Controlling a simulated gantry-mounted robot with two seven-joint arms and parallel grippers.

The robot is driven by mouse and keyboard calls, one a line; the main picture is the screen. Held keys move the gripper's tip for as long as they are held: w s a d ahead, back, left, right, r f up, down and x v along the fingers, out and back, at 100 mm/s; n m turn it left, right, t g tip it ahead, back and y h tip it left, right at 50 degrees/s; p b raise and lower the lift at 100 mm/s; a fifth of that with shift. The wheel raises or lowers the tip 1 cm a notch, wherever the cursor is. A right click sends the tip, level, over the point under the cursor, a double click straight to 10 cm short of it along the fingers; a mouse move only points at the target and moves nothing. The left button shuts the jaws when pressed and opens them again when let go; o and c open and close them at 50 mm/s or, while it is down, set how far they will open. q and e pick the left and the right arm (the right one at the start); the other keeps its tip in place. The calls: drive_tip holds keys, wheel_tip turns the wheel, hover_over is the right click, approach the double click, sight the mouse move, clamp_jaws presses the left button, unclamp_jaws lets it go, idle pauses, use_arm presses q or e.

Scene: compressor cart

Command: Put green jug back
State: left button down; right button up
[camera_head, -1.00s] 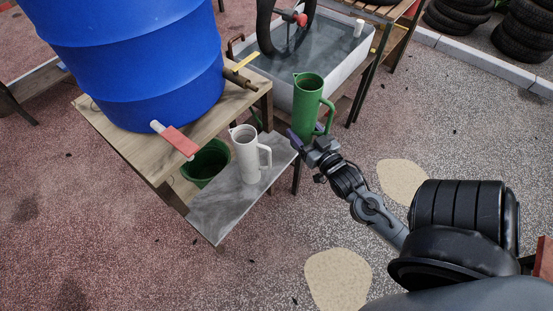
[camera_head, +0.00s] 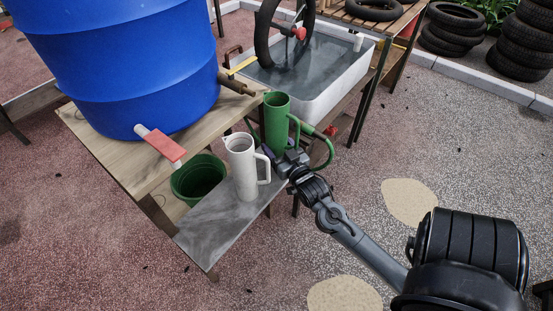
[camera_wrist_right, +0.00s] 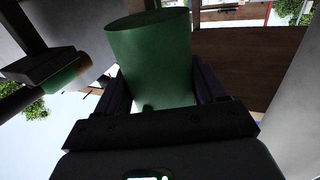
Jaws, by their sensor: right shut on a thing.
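The green jug (camera_head: 276,124) is upright behind and right of the white jug (camera_head: 241,168), by the back end of the grey shelf (camera_head: 213,232). My right gripper (camera_head: 274,153) is shut around the jug's lower part. In the right wrist view the green jug (camera_wrist_right: 150,62) stands between the two fingers. The white jug partly covers the view of the shelf's back end, and the green jug's base is hidden, so I cannot tell whether it touches the shelf. My left gripper is not in view.
The white jug stands on the shelf, close to my right gripper. A dark green bucket (camera_head: 190,180) is beside the shelf, below the red-handled tap (camera_head: 160,145) of the blue barrel (camera_head: 125,65). A water tub (camera_head: 335,98) and a green hose (camera_head: 330,150) lie behind.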

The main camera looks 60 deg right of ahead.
drive_tip(key=shift+w+f, duration=0.25)
drive_tip(key=shift+w, duration=0.05)
wheel_tip(320, 180, down, 4)
drive_tip(key=b, duration=0.3)
drive_tip(key=shift+s, duration=0.1)
drive_tip(key=o, duration=1.6)
drive_tip(key=shift+f, duration=0.1)
drive_tip(key=shift+o, duration=0.2)
